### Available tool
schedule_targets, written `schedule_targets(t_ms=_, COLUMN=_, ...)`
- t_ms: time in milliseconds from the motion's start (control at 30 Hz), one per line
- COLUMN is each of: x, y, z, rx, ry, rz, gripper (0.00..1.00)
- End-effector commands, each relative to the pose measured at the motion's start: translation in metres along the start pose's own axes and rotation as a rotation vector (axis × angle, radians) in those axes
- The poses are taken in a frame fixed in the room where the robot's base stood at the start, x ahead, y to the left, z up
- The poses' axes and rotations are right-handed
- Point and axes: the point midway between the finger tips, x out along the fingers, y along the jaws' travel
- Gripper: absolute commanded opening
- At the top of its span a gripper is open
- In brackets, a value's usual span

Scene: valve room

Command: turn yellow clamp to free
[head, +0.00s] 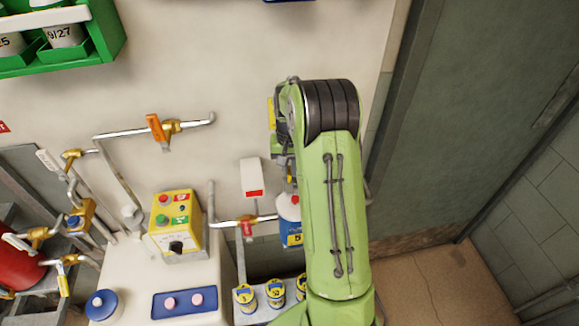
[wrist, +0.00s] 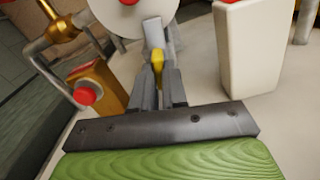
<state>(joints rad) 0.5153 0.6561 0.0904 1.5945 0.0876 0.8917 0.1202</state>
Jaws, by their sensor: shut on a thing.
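In the wrist view, the yellow clamp (wrist: 157,58) shows as a small yellow piece between the grey fingers of my gripper (wrist: 157,72). The fingers are shut on it. A pale round disc (wrist: 118,18) with a red centre is just beyond, at the top of the picture. The fingers hide most of the clamp, so its angle is hard to tell. In the head view, my green arm covers the gripper and the clamp.
A white box with a red label (head: 251,178) is on the wall left of my arm. A blue-and-white bottle (head: 289,225) is close beside the arm. Pipes with an orange-handled valve (head: 156,127) and a yellow button box (head: 175,222) are farther left. Floor at right is clear.

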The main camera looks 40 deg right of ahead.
Motion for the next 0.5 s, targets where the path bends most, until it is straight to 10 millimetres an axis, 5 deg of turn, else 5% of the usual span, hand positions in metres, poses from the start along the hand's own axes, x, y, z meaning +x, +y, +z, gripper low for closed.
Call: schedule_targets(t_ms=500, x=-0.0009, y=0.0001, z=-0.0006, rx=0.48, ry=0.002, rz=-0.002, gripper=0.0)
